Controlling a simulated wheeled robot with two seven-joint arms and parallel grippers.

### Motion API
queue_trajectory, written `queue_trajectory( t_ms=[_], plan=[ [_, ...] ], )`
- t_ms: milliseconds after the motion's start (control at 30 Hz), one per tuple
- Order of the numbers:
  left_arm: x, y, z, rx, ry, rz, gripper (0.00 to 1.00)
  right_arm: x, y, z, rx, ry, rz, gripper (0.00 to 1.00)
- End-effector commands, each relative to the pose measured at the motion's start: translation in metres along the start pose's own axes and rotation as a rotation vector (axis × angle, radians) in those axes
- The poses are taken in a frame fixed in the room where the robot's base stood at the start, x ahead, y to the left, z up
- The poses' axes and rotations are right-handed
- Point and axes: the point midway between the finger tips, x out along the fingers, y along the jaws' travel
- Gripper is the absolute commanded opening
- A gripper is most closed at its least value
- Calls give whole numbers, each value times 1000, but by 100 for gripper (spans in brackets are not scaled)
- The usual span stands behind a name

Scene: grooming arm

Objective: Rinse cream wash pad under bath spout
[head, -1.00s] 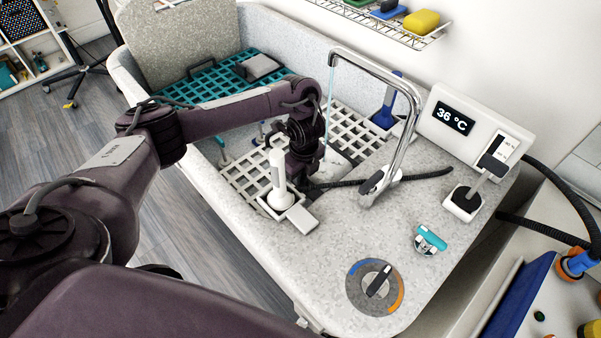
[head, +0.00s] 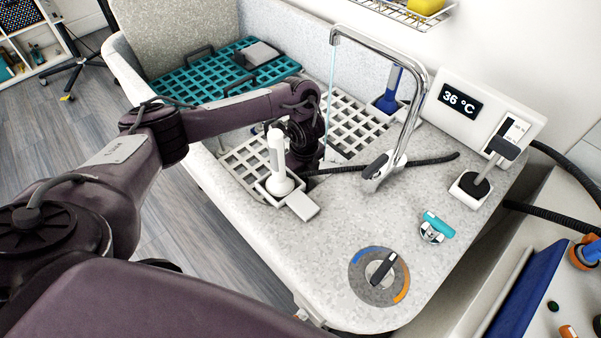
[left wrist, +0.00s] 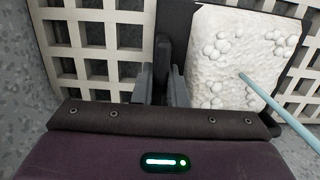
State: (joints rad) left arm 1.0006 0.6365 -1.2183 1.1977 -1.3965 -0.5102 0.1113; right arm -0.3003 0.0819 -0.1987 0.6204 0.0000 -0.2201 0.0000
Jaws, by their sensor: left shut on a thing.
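The cream wash pad (left wrist: 235,50), with bubbly foam on its face and a dark backing, shows in the left wrist view. My left gripper (left wrist: 160,85) is shut on the pad's dark part at its left side. A thin blue water stream (left wrist: 258,90) runs across that view and meets the pad's face. In the head view the bath spout (head: 400,115) arches over the tub, and its stream falls beside my left gripper (head: 303,160). The pad is mostly hidden there by my arm. My right gripper is not in view.
A white grid (head: 350,112) lines the tub, with a teal grid (head: 205,82) at the back. A white brush (head: 278,165) in a holder stands close to my gripper. A dial (head: 378,275), a teal-handled knob (head: 436,227) and a 36 °C display (head: 462,103) are at the right.

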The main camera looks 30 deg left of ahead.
Motion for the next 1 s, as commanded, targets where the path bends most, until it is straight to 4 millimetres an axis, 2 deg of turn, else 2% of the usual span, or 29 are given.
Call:
queue_trajectory(
  t_ms=[533,567,733,1000],
  plan=[
    [5,0,-1,0,0,-1,0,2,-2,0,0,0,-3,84],
    [4,0,-1,0,0,-1,15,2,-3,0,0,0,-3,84],
    [4,0,-1,0,0,-1,37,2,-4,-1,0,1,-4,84],
    [4,0,-1,1,0,0,38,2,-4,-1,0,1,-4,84]
  ],
)
